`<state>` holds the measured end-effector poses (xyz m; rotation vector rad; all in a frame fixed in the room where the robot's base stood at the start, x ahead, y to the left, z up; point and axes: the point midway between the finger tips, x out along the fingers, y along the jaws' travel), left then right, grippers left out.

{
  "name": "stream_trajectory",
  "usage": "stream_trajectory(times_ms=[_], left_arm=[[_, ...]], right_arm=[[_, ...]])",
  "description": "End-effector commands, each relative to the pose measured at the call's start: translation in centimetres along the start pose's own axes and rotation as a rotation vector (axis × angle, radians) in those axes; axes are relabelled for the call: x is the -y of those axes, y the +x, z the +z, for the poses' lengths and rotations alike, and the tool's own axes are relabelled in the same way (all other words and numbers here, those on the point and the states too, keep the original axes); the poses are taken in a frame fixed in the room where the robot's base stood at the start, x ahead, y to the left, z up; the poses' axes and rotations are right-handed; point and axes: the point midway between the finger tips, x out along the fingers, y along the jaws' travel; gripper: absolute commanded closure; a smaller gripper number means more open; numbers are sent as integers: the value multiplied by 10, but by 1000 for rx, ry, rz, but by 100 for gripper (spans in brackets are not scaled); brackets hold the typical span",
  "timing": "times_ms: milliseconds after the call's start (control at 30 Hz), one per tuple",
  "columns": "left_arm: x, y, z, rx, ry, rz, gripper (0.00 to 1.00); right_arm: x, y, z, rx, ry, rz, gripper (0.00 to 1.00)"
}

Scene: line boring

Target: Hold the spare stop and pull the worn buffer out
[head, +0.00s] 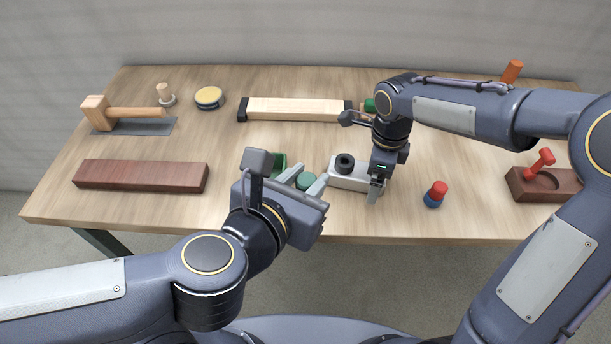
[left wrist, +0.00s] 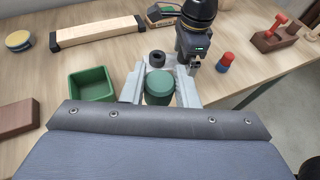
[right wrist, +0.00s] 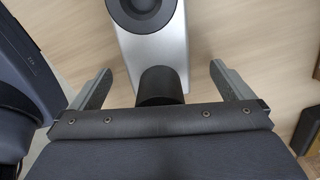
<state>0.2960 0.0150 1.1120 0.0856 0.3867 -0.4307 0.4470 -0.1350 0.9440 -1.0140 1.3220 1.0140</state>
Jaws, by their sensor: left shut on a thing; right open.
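A green cylinder (head: 306,181), which looks like the spare stop, is held upright between the fingers of my left gripper (head: 308,186). It also shows in the left wrist view (left wrist: 159,88). A grey block (head: 350,178) stands on the table just beyond it, with a black ring (head: 345,162) on top. In the right wrist view a black plug (right wrist: 160,86), apparently the worn buffer, sits at the end of the block. My right gripper (right wrist: 161,83) is open, with its fingers on either side of the plug and apart from it. The plug is hidden in the head view.
A green open box (left wrist: 92,84) stands left of the held cylinder. A red and blue peg (head: 435,194) stands right of my right gripper. A brown plank (head: 140,176), a black-ended wooden bar (head: 293,109) and a brown holder (head: 540,187) lie around. The front right table is mostly clear.

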Motion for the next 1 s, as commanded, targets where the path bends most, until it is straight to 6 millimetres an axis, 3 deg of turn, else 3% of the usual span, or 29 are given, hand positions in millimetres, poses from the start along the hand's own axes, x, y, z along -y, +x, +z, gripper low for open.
stream_trajectory(times_ms=[167, 600, 800, 1000], left_arm=[[0, 0, 0, 0, 0, 0, 94], [0, 0, 0, 0, 0, 0, 94], [0, 0, 0, 0, 0, 0, 94], [0, 0, 0, 0, 0, 0, 94]], right_arm=[[1, -17, 0, 2, 1, -6, 0], [1, -103, 1, 2, 0, -4, 0], [0, -119, 0, 1, 0, -1, 0], [0, -120, 0, 1, -1, 0, 0]])
